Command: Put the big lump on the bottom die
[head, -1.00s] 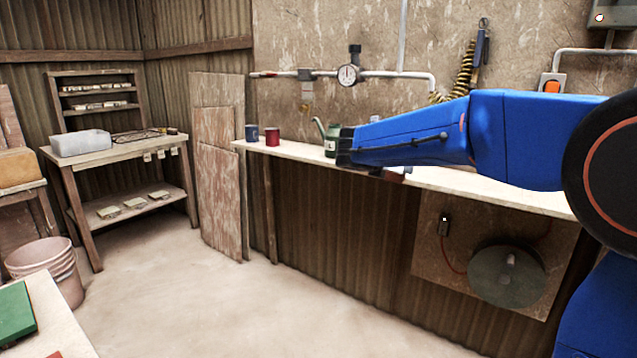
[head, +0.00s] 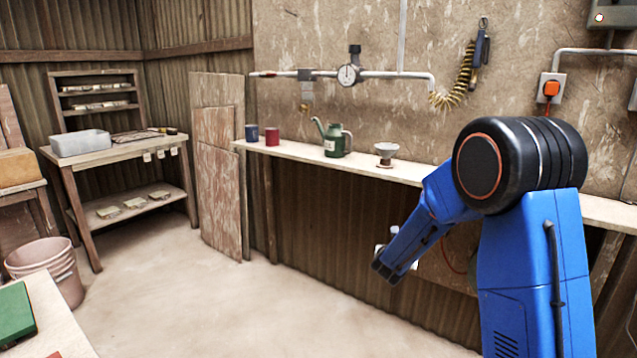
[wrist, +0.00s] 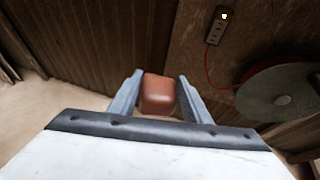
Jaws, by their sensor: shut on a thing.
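A reddish-brown clay lump (wrist: 158,97) with rounded edges sits between the two grey fingers of my gripper (wrist: 159,77) in the wrist view. The fingers touch it on both sides and hold it in the air in front of the bench. No second lump shows beside it to compare its size. In the head view my blue arm points down and left below the bench top, and it hides the lump and most of the gripper. I cannot make out the bottom die in either view.

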